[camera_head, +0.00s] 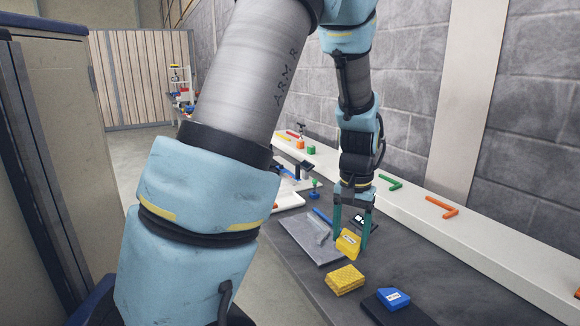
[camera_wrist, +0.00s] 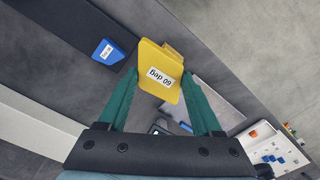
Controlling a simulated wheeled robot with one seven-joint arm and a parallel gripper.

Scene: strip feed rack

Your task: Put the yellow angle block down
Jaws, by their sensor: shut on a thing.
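The yellow angle block (camera_head: 348,242) is between the green fingers of my gripper (camera_head: 352,232), above the dark worktop. In the wrist view the same block (camera_wrist: 158,72) has a white label reading "60 deg", and my gripper (camera_wrist: 160,92) is shut on it with a finger at each side. A yellow textured block (camera_head: 345,280) lies on the worktop below and in front of it in the head view; in the wrist view part of a yellow thing shows behind the held block. How far the held block is above the worktop is hard to tell.
A blue angle block (camera_head: 394,298) sits on a dark pad (camera_head: 408,316) at the front; it also shows in the wrist view (camera_wrist: 107,52). A grey plate (camera_head: 304,236) lies left of my gripper. A white ledge (camera_head: 470,244) with green and orange pieces runs along the wall.

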